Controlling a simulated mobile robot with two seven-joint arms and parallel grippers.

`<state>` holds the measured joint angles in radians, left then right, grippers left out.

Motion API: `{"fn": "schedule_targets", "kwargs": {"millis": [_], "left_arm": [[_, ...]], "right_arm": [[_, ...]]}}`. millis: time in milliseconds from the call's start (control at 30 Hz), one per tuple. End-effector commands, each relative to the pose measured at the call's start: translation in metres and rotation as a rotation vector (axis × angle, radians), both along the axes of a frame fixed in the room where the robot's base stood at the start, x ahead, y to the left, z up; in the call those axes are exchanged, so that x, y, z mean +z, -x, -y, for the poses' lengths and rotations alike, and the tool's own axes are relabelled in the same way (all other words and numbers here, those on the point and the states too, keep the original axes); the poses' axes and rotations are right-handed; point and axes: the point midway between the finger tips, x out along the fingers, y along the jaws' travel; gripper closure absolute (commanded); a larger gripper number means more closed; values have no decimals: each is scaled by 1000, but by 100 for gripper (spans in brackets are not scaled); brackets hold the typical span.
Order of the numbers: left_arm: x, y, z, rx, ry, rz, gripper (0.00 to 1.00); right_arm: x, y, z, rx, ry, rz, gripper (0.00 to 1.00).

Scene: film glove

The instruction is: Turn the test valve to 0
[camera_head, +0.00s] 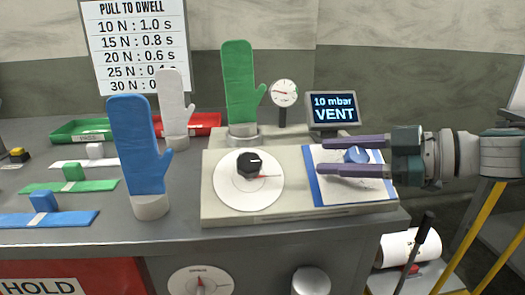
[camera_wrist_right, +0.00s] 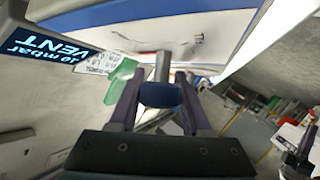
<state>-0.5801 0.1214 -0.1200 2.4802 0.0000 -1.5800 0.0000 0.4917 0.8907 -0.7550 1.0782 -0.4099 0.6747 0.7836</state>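A blue knob (camera_head: 357,154) sits on a white panel with a blue edge (camera_head: 314,172), at the right of the grey test box (camera_head: 300,209). A black knob (camera_head: 249,165) with a red pointer sits on a round white dial (camera_head: 230,195) at the left of the box; its pointer points right. I cannot read a label naming either as the test valve. My right gripper (camera_head: 321,155) is open, its two purple fingers on either side of the blue knob. The knob also shows between the fingers in the right wrist view (camera_wrist_right: 160,95). My left gripper is not in view.
A screen (camera_head: 333,108) reads "10 mbar VENT", beside a round gauge (camera_head: 284,93). Green (camera_head: 72,130) and red trays lie at the back left.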

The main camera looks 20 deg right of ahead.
Motion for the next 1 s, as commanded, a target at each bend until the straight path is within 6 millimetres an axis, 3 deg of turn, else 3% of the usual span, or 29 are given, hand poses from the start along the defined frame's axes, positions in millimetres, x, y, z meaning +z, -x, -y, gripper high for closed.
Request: {"fn": "schedule_targets", "kwargs": {"millis": [33,233,567,1000], "left_arm": [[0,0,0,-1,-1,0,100],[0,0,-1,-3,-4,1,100],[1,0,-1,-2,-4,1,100],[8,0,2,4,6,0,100]], "right_arm": [[0,0,-1,1,-1,0,46],[0,0,-1,0,-1,0,24],[2,5,4,-1,-1,-1,24],[20,62,53,0,1,-4,24]]}}
